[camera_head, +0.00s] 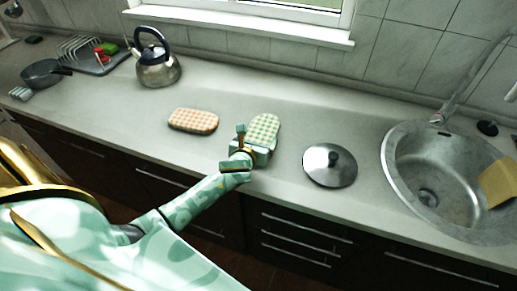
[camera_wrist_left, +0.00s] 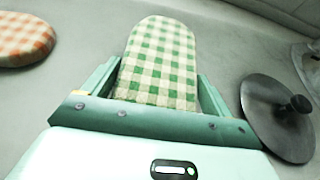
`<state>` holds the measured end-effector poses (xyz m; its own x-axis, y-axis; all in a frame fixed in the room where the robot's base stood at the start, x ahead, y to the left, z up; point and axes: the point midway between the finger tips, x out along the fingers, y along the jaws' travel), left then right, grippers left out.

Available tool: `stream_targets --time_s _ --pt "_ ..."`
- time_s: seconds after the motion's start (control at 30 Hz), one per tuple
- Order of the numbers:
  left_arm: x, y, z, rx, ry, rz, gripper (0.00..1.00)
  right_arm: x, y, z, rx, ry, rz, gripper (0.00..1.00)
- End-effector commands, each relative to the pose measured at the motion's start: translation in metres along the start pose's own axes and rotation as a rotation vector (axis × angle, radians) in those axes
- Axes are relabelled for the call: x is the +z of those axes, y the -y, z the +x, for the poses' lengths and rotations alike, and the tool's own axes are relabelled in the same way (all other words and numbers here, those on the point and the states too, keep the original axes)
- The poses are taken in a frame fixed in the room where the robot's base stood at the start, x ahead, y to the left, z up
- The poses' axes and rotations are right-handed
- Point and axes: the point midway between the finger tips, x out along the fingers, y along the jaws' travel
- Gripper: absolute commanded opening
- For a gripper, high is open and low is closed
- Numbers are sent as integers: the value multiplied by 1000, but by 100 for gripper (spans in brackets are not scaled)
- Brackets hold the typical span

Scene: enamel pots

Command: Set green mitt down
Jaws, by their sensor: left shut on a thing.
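The green checked mitt (camera_head: 264,127) is at the middle of the counter in the head view, between an orange checked mitt and a lid. My left gripper (camera_head: 260,147) is shut on the green mitt's near end. In the left wrist view the green mitt (camera_wrist_left: 160,62) points away from me between the two fingers of my left gripper (camera_wrist_left: 158,90). The mitt is at or close above the counter; I cannot tell if it touches. Its near end is hidden by the gripper. My right gripper is not in view.
The orange checked mitt (camera_head: 193,120) lies to the left on the counter (camera_head: 110,115). A metal lid with a dark knob (camera_head: 330,166) lies to the right, before the sink (camera_head: 440,165). A kettle (camera_head: 157,65), a dish rack and a dark pan (camera_head: 43,74) stand farther left.

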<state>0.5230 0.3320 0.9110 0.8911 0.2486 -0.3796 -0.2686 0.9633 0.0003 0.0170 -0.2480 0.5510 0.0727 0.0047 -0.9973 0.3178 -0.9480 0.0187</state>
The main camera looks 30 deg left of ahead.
Motion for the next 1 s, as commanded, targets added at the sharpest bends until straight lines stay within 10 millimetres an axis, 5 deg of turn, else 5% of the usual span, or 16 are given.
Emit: stream_targets --time_s 0.1,0.53,0.57,0.6,1.0 --pt "-23 2 8 -2 -7 -3 63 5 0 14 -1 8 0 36" --pt "-27 2 9 -3 -4 -1 63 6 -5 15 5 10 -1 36" --pt "-27 3 9 -3 -4 -1 89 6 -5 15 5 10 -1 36" --pt "-26 3 9 -3 -4 -1 100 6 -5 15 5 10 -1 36" --pt "-21 2 -6 -3 -4 0 100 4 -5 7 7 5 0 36"
